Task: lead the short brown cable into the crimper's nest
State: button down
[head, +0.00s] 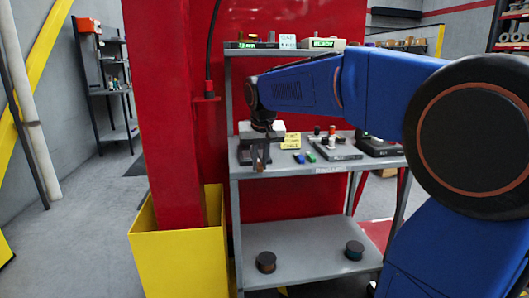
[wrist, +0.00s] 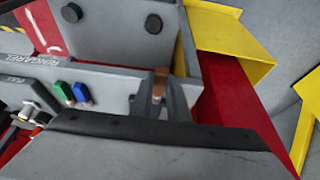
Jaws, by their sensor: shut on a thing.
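My gripper (head: 261,160) is over the front left part of the middle shelf, pointing down. In the wrist view its two dark grey fingers (wrist: 159,104) are shut on the short brown cable (wrist: 160,84). The cable shows as a small brown piece standing out past the fingertips. In the head view the brown cable (head: 260,165) hangs in front of the shelf's front edge. I cannot pick out the crimper or its nest for certain; part of the shelf behind my gripper is hidden.
The middle shelf (head: 270,173) holds yellow blocks (head: 291,140), blue (head: 299,158) and green (head: 311,157) pieces, and a grey device with knobs (head: 338,150). A red post (head: 165,110) in a yellow guard (head: 180,250) stands left. Two dark spools (head: 266,262) sit on the lower shelf.

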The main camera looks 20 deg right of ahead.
jog(key=shift+w, duration=0.1)
dwell(0.3)
jog(key=shift+w+d, duration=0.25)
jog(key=shift+w, duration=0.65)
jog(key=shift+w+d, duration=0.3)
jog(key=shift+w, duration=0.6)
jog(key=shift+w+d, duration=0.25)
jog(key=shift+w, duration=0.65)
jog(key=shift+w+d+r, duration=0.1)
jog(key=shift+w+d, duration=0.2)
jog(key=shift+w, duration=0.7)
jog(key=shift+w+d, duration=0.25)
jog(key=shift+w, duration=0.7)
jog(key=c, duration=1.6)
grip_release()
jog(key=v, duration=1.7)
jog(key=shift+a+r, duration=0.1)
jog(key=shift+r, duration=0.1)
jog(key=shift+c, duration=0.7)
